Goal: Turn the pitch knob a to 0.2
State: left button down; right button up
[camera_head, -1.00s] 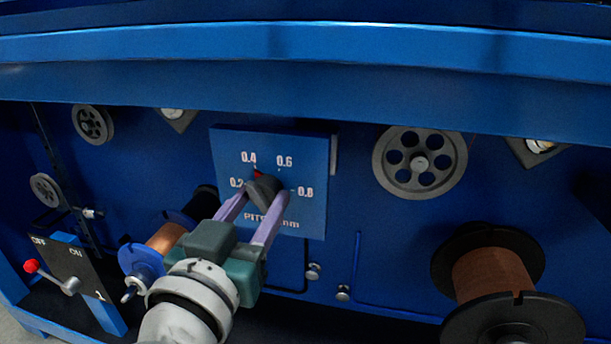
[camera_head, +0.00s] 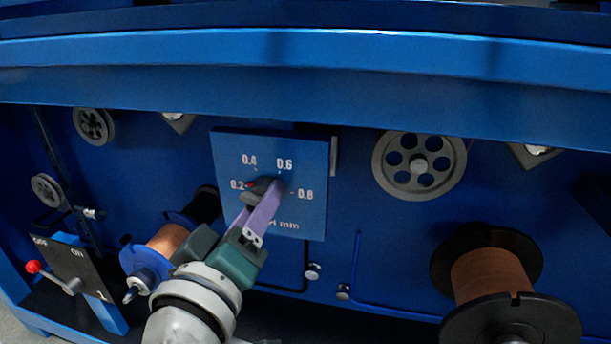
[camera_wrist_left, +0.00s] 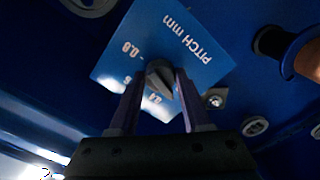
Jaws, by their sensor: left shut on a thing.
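The pitch knob (camera_head: 263,187) is a dark grey knob with a red pointer tip, set on a blue dial plate (camera_head: 307,160) marked 0.2, 0.4, 0.6 and 0.8 in the head view. Its red tip points left, at or very near the 0.2 mark. My left gripper (camera_head: 256,204) is shut on the knob, with its purple fingers rolled about the knob's axis. In the left wrist view the knob (camera_wrist_left: 159,76) sits between the two fingertips (camera_wrist_left: 157,82). The fingers partly hide the PITCH mm label in the head view. My right gripper is in neither view.
A switch panel with a red-tipped lever (camera_head: 50,276) stands at lower left. A small copper spool (camera_head: 165,238) is just left of my left arm. A large copper spool (camera_head: 490,277) is at lower right. A grey pulley (camera_head: 419,165) is right of the plate.

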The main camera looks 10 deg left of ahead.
pick_arm(q)
jog(key=shift+n, duration=1.6)
jog(key=shift+c, duration=1.8)
grip_release()
jog(key=shift+s, duration=0.1)
jog(key=s+p, duration=0.2)
jog(key=s, duration=0.7)
jog(key=shift+s+a, duration=0.15)
jog(key=shift+s, duration=0.25)
